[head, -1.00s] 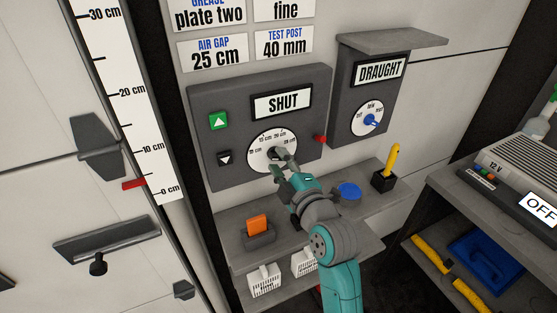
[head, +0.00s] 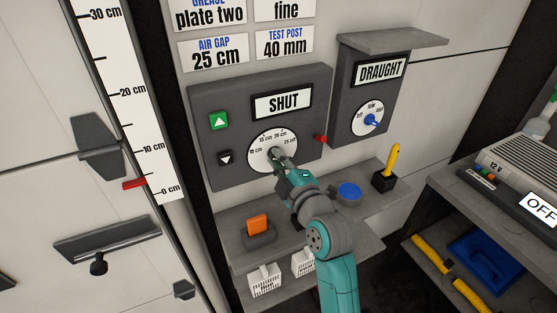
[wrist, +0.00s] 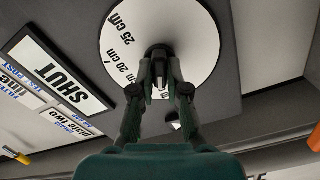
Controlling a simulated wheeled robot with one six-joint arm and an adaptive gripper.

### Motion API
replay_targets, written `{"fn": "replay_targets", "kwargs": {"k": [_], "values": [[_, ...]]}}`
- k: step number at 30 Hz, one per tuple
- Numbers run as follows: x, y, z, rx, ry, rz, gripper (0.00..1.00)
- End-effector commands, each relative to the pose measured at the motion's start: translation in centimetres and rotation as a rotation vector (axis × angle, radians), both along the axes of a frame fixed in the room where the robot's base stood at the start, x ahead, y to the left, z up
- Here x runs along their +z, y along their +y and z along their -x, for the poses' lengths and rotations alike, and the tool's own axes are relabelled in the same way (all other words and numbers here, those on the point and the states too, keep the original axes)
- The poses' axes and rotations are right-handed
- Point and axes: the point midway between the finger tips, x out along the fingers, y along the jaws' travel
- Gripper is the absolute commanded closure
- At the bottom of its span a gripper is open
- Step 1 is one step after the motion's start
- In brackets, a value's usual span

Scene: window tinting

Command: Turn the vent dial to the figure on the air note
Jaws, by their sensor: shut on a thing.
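The vent dial (head: 261,158) is a white disc with cm marks and a dark knob at its centre, on a grey panel under a sign reading SHUT (head: 283,102). Its marks include 15 cm, 20 cm and 25 cm. My gripper (head: 275,154) is shut on the knob. In the wrist view the knob (wrist: 158,50) is between my fingertips, with the 25 cm and 20 cm marks on the dial face (wrist: 190,25) beside it. The fingers hide the knob's pointer. The air note (head: 216,54) reads AIR GAP 25 cm.
The same panel has a green up button (head: 219,120), a black down button (head: 225,158) and a red knob (head: 320,139). A DRAUGHT box (head: 370,95) with a blue-knobbed dial stands to the right. Below, a grey shelf (head: 225,218) holds an orange block (head: 258,225).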

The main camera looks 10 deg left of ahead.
Motion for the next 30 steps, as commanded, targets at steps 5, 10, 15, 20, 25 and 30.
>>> {"fn": "replay_targets", "kwargs": {"k": [5,10,15,20,25,30], "values": [[-0.04,-0.01,0.0,0.0,0.041,-0.059,1.0],[-0.01,-0.03,-0.02,0.0,0.11,-0.16,1.0],[0.04,-0.07,-0.05,0.0,0.198,-0.29,1.0],[0.07,-0.11,-0.07,0.0,0.284,-0.416,1.0],[0.09,-0.16,-0.11,0.0,0.375,-0.551,1.0],[0.12,-0.21,-0.14,-0.001,0.464,-0.684,1.0]]}}
